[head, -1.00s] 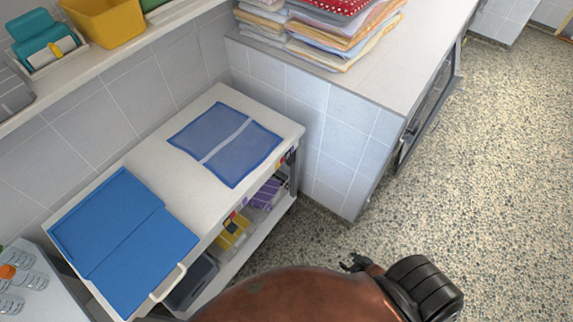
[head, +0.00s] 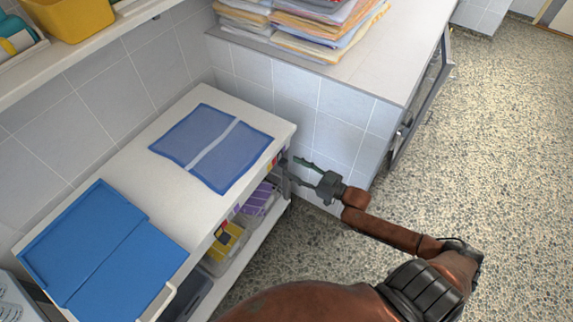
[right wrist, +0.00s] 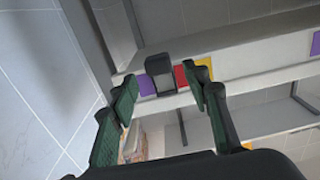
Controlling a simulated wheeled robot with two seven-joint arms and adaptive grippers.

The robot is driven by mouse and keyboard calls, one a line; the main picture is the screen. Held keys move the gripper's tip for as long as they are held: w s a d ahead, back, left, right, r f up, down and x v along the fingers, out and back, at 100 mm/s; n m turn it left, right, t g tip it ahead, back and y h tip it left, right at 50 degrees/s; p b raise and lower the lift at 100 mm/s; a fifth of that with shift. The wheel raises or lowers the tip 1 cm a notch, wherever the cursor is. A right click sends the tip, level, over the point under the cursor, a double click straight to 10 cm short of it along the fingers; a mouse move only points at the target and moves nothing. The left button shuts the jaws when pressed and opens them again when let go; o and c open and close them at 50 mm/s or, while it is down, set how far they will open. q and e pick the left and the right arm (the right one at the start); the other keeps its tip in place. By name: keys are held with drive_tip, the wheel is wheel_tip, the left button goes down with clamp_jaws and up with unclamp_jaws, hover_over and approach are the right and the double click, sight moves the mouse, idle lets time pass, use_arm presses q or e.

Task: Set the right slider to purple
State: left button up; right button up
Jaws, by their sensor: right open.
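The right slider's dark knob (right wrist: 160,72) sits on a coloured strip on the bench's front edge in the right wrist view. A purple patch (right wrist: 147,85) shows left of the knob, a red patch (right wrist: 181,77) right of it, then yellow. The knob covers part of the strip. In the head view the strip (head: 276,159) is small at the bench's right end. My right gripper (head: 299,171) is open and empty, just right of that end. In the wrist view its fingers (right wrist: 161,82) appear either side of the knob; contact cannot be told. My left gripper is out of view.
Bins with yellow and purple cloths (head: 258,200) stand on the shelf below. Floor on the right is clear.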

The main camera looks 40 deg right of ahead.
sight(287, 164)
drive_tip(key=shift+x, duration=1.65)
clamp_jaws()
